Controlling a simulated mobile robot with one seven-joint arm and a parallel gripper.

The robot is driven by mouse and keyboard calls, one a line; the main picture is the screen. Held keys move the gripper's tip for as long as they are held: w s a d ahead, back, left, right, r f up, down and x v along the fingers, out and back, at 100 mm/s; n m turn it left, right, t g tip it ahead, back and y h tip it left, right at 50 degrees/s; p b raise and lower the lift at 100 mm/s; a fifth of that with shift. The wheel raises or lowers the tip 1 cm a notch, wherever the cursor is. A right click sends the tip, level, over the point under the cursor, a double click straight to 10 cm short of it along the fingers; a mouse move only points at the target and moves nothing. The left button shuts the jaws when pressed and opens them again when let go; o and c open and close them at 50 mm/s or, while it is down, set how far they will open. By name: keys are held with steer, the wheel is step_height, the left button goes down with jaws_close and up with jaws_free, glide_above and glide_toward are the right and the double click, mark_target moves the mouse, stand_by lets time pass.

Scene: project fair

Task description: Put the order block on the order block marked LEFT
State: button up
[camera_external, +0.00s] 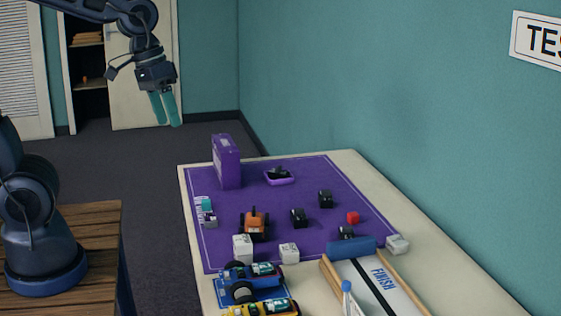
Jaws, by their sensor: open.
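My gripper (165,123) has teal fingers and hangs open and empty in the air at the upper left, well above and beyond the far left corner of the table. Two white blocks, one (242,247) in front of the orange car and one (288,253) to its right, sit near the front of the purple mat (310,178). A third white block (398,244) sits at the table's right side, beside the blue roller. All have small dark markings, too small to read, so I cannot tell which is marked LEFT.
An upright purple box (227,162) and a purple tray (279,178) stand at the back. Blue (250,280) and yellow cars and a FINISH track (378,283) fill the front.

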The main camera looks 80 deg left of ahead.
steer(key=s+d+r+m+t+y, duration=0.1)
steer(key=s+r+m+t, duration=0.1)
steer(key=s, duration=0.6)
steer(key=shift+s+d+r+m, duration=0.2)
steer(key=shift+d+r+m, duration=0.15)
steer(key=shift+r+m, duration=0.55)
